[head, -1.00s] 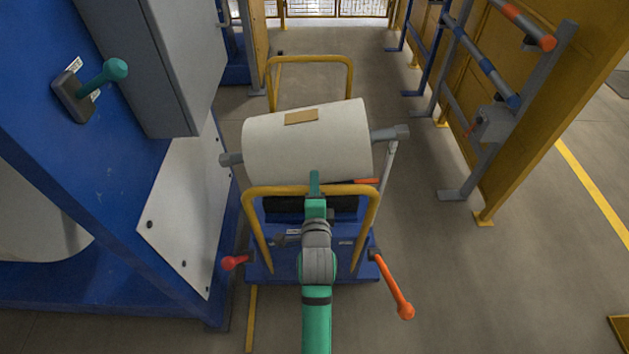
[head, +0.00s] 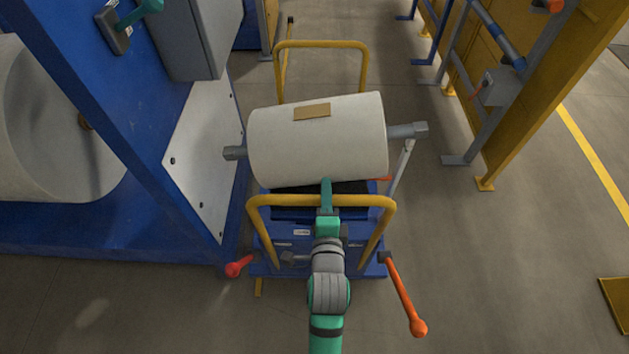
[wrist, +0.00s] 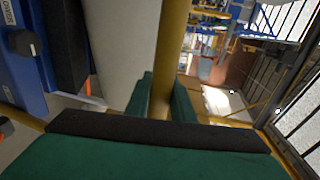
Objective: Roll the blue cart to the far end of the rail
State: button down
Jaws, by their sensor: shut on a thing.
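The blue cart (head: 368,262) stands in front of me in the head view, with a yellow tube handle (head: 262,202) at its near end and another at its far end. It carries a large white roll (head: 320,145) with a brown label on top. My gripper (head: 326,197) is shut on the near handle's top bar, around its middle. In the wrist view the green fingers (wrist: 161,98) sit either side of the yellow bar (wrist: 168,60). A thin yellow strip (head: 289,62) runs along the floor beyond the cart; I cannot tell if this is the rail.
A blue machine (head: 110,140) with a grey box stands close on the left. A red-knobbed lever (head: 240,265) and an orange lever (head: 404,295) stick out beside the cart. A yellow wall with racks (head: 530,90) lines the right; the floor between is clear.

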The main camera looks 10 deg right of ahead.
jog(key=shift+s+a+f, duration=0.15)
jog(key=shift+s+f, duration=0.4)
jog(key=c, duration=1.5)
grip_release()
jog(key=shift+c, duration=0.2)
jog(key=shift+r, duration=0.2)
jog(key=shift+w+r, duration=0.1)
